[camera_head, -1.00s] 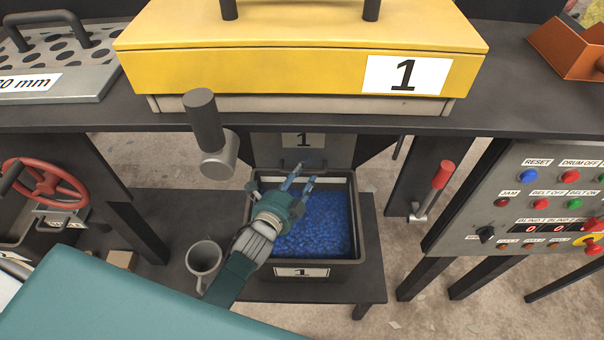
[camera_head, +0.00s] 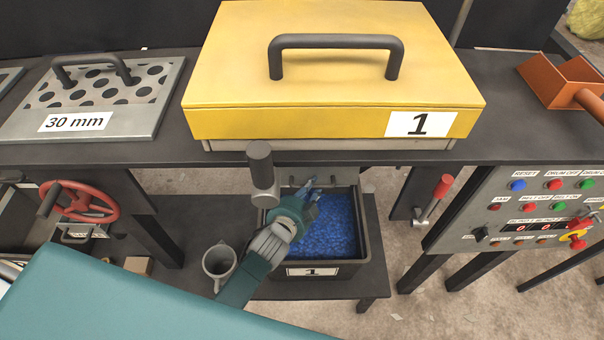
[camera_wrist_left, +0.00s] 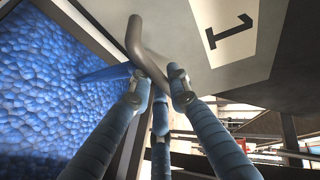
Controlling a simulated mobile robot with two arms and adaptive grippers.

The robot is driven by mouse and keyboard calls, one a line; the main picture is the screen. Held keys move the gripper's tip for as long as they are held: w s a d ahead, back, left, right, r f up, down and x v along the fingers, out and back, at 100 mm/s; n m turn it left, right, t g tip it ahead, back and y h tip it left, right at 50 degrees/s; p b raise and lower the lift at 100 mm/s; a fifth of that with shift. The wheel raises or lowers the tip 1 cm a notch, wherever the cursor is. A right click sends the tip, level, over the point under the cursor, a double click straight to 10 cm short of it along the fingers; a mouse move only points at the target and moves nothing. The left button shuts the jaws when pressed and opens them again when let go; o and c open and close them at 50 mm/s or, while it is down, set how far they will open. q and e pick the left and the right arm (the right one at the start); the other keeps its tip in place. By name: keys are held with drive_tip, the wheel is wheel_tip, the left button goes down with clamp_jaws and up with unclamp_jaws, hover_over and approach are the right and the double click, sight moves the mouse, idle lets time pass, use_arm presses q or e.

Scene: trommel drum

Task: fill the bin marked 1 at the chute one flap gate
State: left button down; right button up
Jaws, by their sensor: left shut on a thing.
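The bin marked 1 (camera_head: 362,262) is black, with a white label on its front, and sits on a low shelf. Blue pellets (camera_head: 330,235) cover its inside, their surface below the front rim. They also fill the left of the left wrist view (camera_wrist_left: 40,85). My left gripper (camera_head: 309,188) is over the back of the bin. In the left wrist view my left gripper (camera_wrist_left: 155,82) is shut on the grey bar handle (camera_wrist_left: 138,38) of the flap gate (camera_wrist_left: 215,50), which bears a 1. In the head view the table edge hides most of the gate. My right gripper is out of view.
A yellow lidded box (camera_head: 330,70) marked 1 stands on the table above. A dark cylinder lever (camera_head: 262,165) hangs near my left wrist. A grey mug (camera_head: 219,262) stands left of the bin. A red-handled lever (camera_head: 436,195) and control panel (camera_head: 540,215) are right.

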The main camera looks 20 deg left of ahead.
use_arm(q)
drive_tip(key=s+r+p, duration=0.2)
drive_tip(key=p, duration=0.1)
drive_tip(key=shift+d, duration=0.15)
drive_tip(key=s+d+r+p, duration=0.1)
drive_tip(key=s+r+p, duration=0.3)
drive_tip(key=r+p, duration=0.1)
drive_tip(key=shift+s+d+r+p, duration=0.25)
drive_tip(key=shift+r+p, duration=0.15)
drive_tip(key=shift+p, duration=0.1)
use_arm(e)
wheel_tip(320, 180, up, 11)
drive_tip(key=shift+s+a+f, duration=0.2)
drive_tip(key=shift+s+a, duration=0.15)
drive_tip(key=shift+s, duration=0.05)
use_arm(q)
drive_tip(key=c, duration=1.6)
unclamp_jaws()
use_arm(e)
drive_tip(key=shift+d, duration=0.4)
use_arm(q)
drive_tip(key=shift+s, duration=0.1)
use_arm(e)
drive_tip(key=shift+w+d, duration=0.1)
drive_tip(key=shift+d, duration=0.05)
